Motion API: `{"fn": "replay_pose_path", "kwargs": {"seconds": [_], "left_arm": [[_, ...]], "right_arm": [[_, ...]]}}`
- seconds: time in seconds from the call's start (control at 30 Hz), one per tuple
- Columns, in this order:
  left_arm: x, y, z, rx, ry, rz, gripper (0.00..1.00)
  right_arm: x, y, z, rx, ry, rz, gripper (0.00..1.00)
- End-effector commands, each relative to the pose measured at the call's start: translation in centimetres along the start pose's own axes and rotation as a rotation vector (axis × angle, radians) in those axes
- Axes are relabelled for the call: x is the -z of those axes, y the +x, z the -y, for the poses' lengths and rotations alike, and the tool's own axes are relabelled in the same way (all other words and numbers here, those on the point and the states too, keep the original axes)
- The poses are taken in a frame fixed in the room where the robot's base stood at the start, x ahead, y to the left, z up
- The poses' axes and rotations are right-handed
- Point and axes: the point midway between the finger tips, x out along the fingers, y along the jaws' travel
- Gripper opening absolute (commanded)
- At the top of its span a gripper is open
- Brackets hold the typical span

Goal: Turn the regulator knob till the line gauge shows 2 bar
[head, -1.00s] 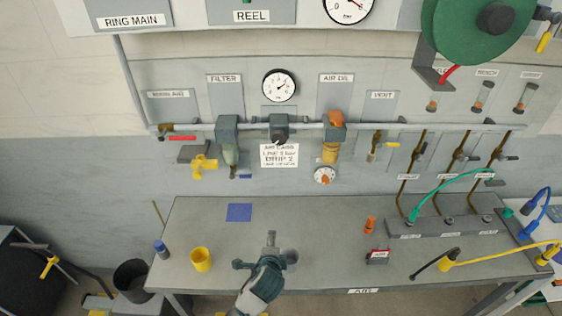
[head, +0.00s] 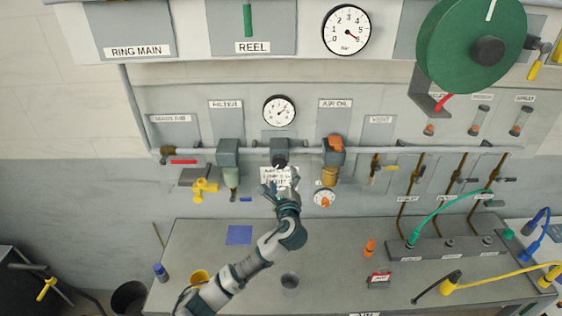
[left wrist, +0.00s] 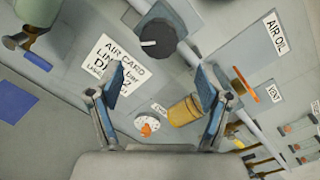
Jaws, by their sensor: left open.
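The regulator (head: 279,145) sits on the wall pipe, with its dark knob (head: 280,160) on the underside. The knob also shows in the left wrist view (left wrist: 158,40), with a pale line across it. The round line gauge (head: 279,111) is above the regulator; its needle leans up and right, its figures too small to read. My left gripper (head: 281,181) is just below the knob, in front of the air card (head: 268,174) and partly hiding it. In the left wrist view the left gripper (left wrist: 156,84) has its fingers wide apart, nothing between them, apart from the knob.
The filter (head: 229,163) is left of the regulator, the air oil unit (head: 332,160) close on its right. A yellow valve (head: 204,187) and small dial (head: 324,198) are nearby. A large gauge (head: 347,30) hangs above. The bench (head: 335,235) below is largely clear in the middle.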

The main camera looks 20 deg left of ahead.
Motion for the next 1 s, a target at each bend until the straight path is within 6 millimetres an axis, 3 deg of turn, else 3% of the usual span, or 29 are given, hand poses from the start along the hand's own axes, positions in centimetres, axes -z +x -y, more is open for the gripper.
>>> {"fn": "replay_pose_path", "kwargs": {"seconds": [0.1, 0.33, 0.5, 0.8, 0.87, 1.0], "left_arm": [[-0.3, 2.9, 0.1, -0.004, 0.001, 0.001, 0.78], [-0.1, 6.9, 0.1, -0.002, -0.001, 0.001, 0.78], [0.0, 8.2, 0.0, 0.0, -0.002, 0.0, 0.78], [0.0, 8.4, 0.0, 0.0, -0.002, -0.001, 0.78], [0.0, 8.4, 0.0, 0.0, -0.002, -0.001, 0.66], [0.0, 8.4, 0.0, 0.0, -0.002, -0.001, 0.3]], "right_arm": [[0.1, -0.8, 0.0, 0.0, 0.0, 0.001, 0.4], [0.2, -1.5, 0.0, 0.0, 0.001, 0.001, 0.4], [0.2, -1.7, 0.0, 0.0, 0.001, 0.001, 0.4], [0.3, -1.7, 0.1, 0.001, 0.001, 0.0, 0.4], [0.3, -1.7, 0.1, 0.001, 0.001, 0.0, 0.4], [0.3, -1.7, 0.1, 0.001, 0.001, 0.0, 0.4]]}}
